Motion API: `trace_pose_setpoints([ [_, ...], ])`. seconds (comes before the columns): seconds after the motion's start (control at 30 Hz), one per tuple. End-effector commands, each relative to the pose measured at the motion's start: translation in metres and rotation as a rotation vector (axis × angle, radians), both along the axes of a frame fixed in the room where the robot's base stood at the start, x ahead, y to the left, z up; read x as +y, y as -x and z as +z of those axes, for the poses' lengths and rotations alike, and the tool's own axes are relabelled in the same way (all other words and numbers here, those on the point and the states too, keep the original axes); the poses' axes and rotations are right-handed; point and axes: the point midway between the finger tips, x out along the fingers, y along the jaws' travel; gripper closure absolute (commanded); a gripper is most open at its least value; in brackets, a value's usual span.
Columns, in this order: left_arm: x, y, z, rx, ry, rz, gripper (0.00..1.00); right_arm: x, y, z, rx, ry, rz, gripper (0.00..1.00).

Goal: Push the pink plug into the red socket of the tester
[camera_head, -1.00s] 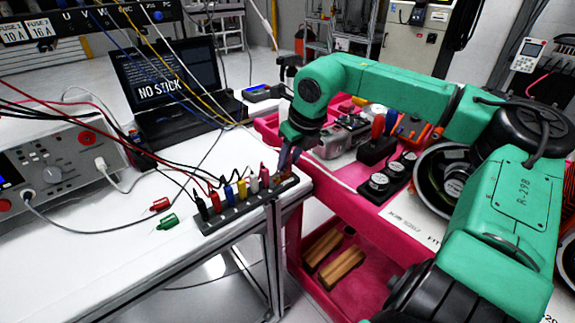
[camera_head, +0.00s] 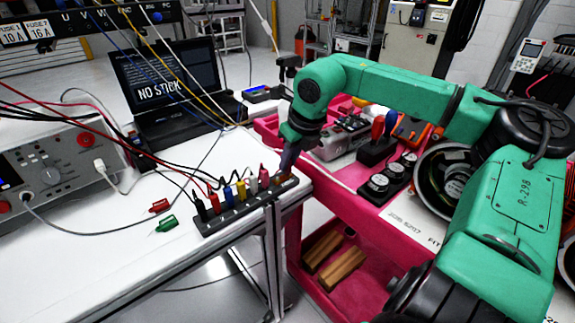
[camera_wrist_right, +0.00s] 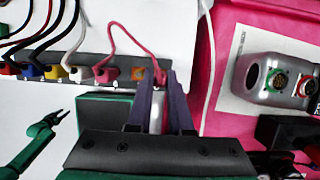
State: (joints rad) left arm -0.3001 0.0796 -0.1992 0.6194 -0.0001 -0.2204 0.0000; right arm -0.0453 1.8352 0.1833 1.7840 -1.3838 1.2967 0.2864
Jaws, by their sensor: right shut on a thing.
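My right gripper (camera_head: 285,174) is at the far right end of the dark plug rack (camera_head: 229,220). In the right wrist view its two fingers (camera_wrist_right: 161,80) are shut on a small pink plug (camera_wrist_right: 161,76), mostly hidden between them. A pink lead loops from it to another pink plug (camera_wrist_right: 106,74) in the rack. I cannot tell whether the held plug touches the rack. A silver box (camera_wrist_right: 254,78) on the pink cart has a green-ringed and a red-ringed socket (camera_wrist_right: 305,88); it may be the tester. My left gripper is not in view.
Several coloured plugs stand in the rack. Loose red (camera_head: 160,205) and green (camera_head: 167,223) plugs lie on the white table. A grey instrument (camera_head: 60,165) and laptop (camera_head: 170,85) are behind. The pink cart (camera_head: 345,190) beside the table carries tools and dark blocks.

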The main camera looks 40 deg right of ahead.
Motion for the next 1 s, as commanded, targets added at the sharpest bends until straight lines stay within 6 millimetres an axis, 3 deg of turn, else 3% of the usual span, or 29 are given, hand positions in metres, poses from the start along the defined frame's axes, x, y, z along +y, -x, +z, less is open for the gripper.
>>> trace_pose_setpoints([
  [0.27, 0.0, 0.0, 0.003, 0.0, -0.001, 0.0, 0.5, 0.0, 0.0, 0.004, 0.0, -0.001, 0.0, 1.0],
  [1.0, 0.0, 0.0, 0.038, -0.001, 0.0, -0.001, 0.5, 0.0, 0.001, 0.05, 0.0, 0.0, 0.0, 1.0],
])
